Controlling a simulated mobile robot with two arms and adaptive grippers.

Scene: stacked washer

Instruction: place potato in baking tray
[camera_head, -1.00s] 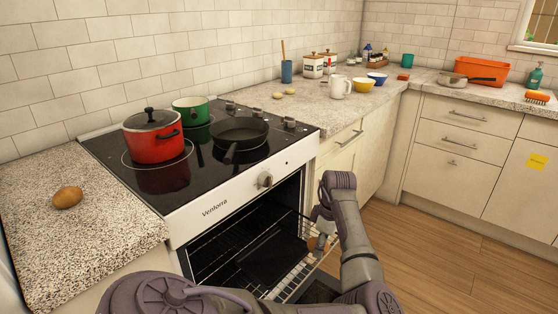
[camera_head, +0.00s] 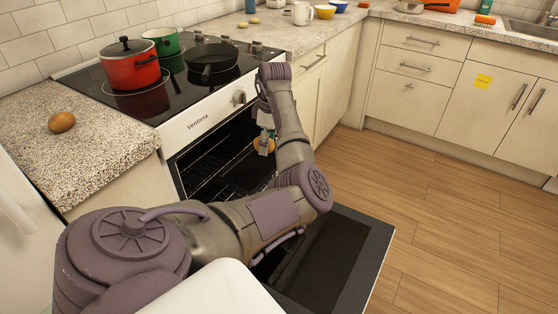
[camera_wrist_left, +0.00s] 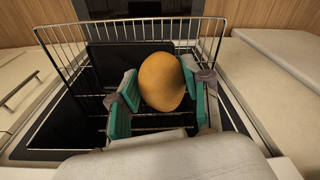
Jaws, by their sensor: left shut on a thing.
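My left gripper (camera_head: 265,138) is shut on a brown potato (camera_head: 264,146), at the right side of the open oven in the head view. In the left wrist view the potato (camera_wrist_left: 162,84) sits between the green finger pads of the gripper (camera_wrist_left: 160,95), above the oven rack. A dark flat baking tray (camera_wrist_left: 114,57) lies on the rack behind and beside the potato in the wrist view. The potato appears above the tray or rack; whether it touches cannot be told. A second potato (camera_head: 61,122) lies on the left counter. My right gripper is not in view.
The oven door (camera_head: 345,255) is folded down, partly hidden by my arm. The wire rack (camera_wrist_left: 150,28) has a raised end. A red pot (camera_head: 131,66), green pot (camera_head: 162,40) and black pan (camera_head: 212,60) stand on the stove above. Free floor lies to the right.

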